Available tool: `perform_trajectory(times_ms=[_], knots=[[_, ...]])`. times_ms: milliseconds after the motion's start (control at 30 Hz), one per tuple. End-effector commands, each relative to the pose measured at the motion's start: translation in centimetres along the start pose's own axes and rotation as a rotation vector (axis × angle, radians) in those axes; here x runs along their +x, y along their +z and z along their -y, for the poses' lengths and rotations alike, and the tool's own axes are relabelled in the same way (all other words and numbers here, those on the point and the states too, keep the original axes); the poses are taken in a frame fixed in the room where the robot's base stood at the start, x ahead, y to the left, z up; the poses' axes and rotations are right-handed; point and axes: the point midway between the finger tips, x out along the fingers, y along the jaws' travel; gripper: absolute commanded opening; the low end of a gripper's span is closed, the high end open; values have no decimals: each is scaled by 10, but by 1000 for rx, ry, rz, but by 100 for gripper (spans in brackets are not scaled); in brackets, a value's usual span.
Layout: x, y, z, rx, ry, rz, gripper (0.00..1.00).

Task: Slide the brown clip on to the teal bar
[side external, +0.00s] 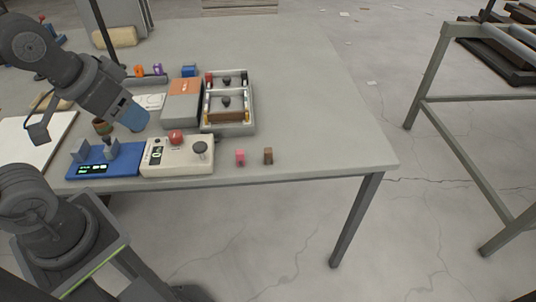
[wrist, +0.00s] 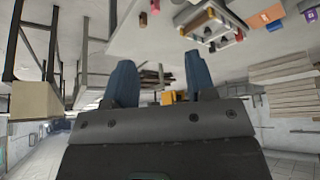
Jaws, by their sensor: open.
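The brown clip (side external: 268,156) stands on the grey table near its front edge, right of a pink clip (side external: 240,156). In the wrist view the brown clip (wrist: 142,19) shows small at the top, beside the pink clip (wrist: 155,7). My gripper (side external: 132,117) is left of both clips, raised above the devices at the table's front left. In the wrist view my gripper (wrist: 160,80) has its two blue fingers wide apart with nothing between them. I cannot make out a teal bar for certain in either view.
A blue device (side external: 105,170) and a cream control box (side external: 190,168) with a red button line the front edge. Behind them stand a framed tray (side external: 250,127) and a grey-and-orange box (side external: 180,108). Orange (side external: 139,71) and purple (side external: 158,69) pieces are farther back. The table's right side is clear.

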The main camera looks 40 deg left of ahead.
Motion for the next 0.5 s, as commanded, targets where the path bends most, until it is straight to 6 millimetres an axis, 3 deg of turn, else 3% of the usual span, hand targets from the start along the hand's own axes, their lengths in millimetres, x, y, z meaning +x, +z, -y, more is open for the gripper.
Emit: perform_trajectory(times_ms=[267,367,500], knots=[[0,-6,-1,16,2,10,51],[3,-23,-3,60,7,43,51],[16,-62,-10,169,24,114,51]])
